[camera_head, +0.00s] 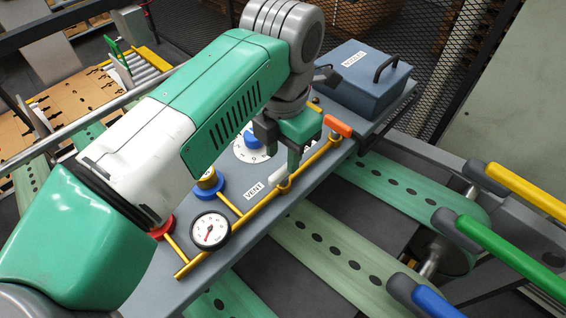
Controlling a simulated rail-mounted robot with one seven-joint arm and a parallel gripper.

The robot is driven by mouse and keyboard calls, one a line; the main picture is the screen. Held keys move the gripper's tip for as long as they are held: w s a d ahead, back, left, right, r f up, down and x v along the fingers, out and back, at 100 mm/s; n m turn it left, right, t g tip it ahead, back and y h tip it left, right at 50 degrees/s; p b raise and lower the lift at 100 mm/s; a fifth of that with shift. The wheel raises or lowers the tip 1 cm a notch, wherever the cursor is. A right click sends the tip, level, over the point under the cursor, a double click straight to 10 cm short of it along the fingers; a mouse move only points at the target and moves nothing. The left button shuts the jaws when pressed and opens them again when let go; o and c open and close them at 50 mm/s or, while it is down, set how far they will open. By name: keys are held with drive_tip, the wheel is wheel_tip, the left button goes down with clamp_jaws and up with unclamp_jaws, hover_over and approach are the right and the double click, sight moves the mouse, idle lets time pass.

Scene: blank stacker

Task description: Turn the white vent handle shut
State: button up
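The white vent handle (275,178) shows as a short pale piece beside the yellow pipe, just above the VENT label (253,191). My gripper (291,170) points down over the pipe at this spot, its fingers close to the handle's right side. The fingers overlap in this view, so I cannot tell whether they are open, or whether they touch or hold the handle. Part of the handle may be hidden behind them.
The yellow pipe (238,225) runs along the panel's front edge, with a pressure gauge (210,231) and an orange handle (338,126). A white dial with a blue knob (251,139) is behind my gripper. A blue-grey box (362,80) stands at the back right.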

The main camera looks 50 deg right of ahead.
sight(283, 168)
drive_tip(key=shift+f, duration=1.95)
clamp_jaws()
